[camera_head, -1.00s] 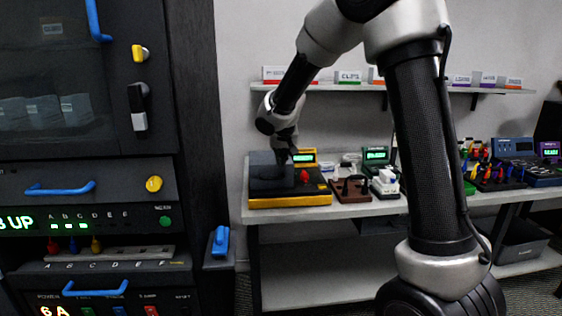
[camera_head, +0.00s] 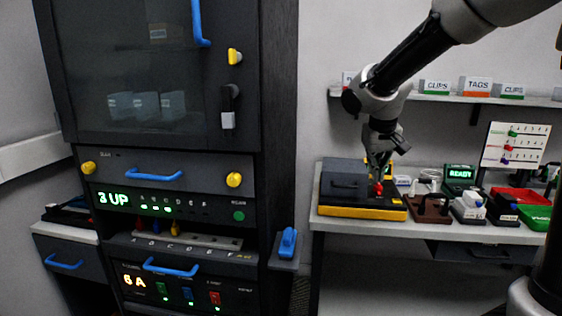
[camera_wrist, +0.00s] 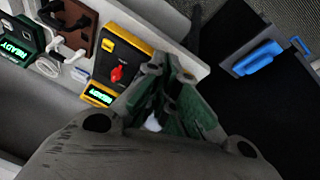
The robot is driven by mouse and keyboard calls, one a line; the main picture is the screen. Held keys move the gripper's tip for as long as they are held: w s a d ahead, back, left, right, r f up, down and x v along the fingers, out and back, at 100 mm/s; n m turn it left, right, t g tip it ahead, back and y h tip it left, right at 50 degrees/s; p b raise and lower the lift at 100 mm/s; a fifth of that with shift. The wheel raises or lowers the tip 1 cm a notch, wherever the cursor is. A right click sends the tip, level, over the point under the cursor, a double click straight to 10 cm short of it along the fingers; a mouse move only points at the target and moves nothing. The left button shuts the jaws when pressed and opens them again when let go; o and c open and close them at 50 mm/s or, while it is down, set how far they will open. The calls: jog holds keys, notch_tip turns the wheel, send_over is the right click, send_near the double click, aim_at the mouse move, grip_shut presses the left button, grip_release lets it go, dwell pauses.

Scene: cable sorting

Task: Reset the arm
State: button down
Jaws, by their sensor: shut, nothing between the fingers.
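My gripper (camera_head: 377,176) points down at the bench on the right in the head view. It is shut with nothing in it. Its tips appear just above or in front of the red knob of the black and yellow device (camera_head: 362,212); the head view does not settle the gap. In the wrist view my gripper (camera_wrist: 168,66) shows its green-padded fingers. The device (camera_wrist: 123,52), with its red knob and lit green display, lies to their left there, and the fingers look apart from the knob.
A dark cabinet (camera_head: 268,120) with blue handles stands left of the bench (camera_head: 335,226). A blue-handled holder (camera_head: 288,243) juts from its side. A brown stand (camera_head: 430,210), a green READY display (camera_head: 459,174) and red and green trays (camera_head: 537,217) stand right of the device. A shelf (camera_head: 440,97) hangs above.

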jog(key=s+d+r, duration=0.1)
jog(key=s+d, duration=0.3)
jog(key=s, duration=0.9)
jog(key=s+d+r+y, duration=0.1)
jog(key=s+d, duration=0.4)
jog(key=s, duration=0.9)
jog(key=shift+s+r+m+t+y, duration=0.2)
jog(key=shift+r+m+t+y, duration=0.1)
jog(key=shift+m, duration=0.1)
jog(key=shift+a, duration=0.1)
